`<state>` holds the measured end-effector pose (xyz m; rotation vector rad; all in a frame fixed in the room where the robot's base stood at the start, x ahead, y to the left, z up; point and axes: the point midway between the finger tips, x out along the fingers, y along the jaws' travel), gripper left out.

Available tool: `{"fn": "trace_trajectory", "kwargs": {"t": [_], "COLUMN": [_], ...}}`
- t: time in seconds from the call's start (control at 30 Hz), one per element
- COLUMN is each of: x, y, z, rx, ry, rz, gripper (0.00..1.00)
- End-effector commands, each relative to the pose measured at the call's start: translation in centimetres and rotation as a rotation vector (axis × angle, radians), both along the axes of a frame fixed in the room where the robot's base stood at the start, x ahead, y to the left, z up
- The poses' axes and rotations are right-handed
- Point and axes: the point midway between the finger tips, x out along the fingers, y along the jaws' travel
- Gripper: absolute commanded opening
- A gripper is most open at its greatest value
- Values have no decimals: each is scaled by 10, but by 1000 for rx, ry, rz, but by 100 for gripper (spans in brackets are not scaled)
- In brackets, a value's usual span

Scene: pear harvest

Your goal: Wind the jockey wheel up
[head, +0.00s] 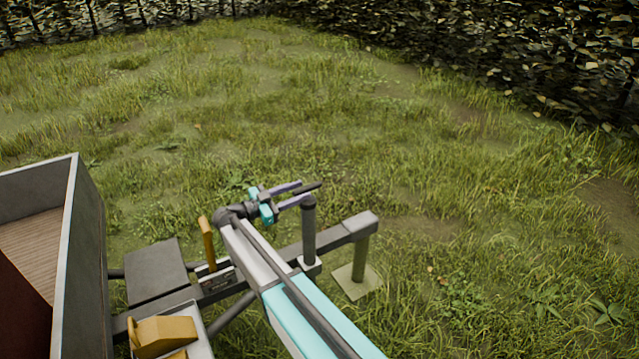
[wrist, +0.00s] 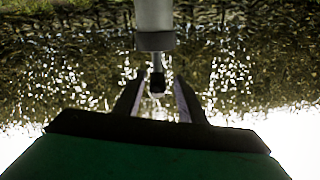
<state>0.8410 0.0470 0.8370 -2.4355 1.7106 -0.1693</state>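The jockey wheel's upright dark tube (head: 309,232) stands clamped at the drawbar; the wheel itself is hidden. A dark crank handle (head: 311,186) shows at the top of the tube. My gripper (head: 292,193) is beside the tube top, its two pale fingers apart with the dark handle between them. In the wrist view a pale tube with a grey collar (wrist: 156,41) hangs in from the top edge. A thin rod with a dark knob (wrist: 157,84) lies between my open fingertips (wrist: 158,88), with a visible gap on both sides.
The grey drawbar (head: 340,232) runs to a leg on a flat square plate (head: 357,284). A yellow lever (head: 207,243) stands left of my gripper. The trailer body (head: 85,240) is at the left. Open grass lies beyond, with a hedge (head: 520,50) behind.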

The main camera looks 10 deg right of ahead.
Motion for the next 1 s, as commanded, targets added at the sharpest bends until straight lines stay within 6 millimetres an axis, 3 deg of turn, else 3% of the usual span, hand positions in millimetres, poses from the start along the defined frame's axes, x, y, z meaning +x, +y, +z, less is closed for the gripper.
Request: {"fn": "trace_trajectory", "kwargs": {"t": [0.3, 0.5, 0.97, 1.0], "x": [15, 23, 25, 25], "y": [-43, -62, -69, -69], "z": [1, 1, 0, 0], "rx": [0, 1, 1, 1], "ry": [1, 0, 0, 0], "rz": [-2, 0, 2, 2], "gripper": [37, 37, 37, 30]}}
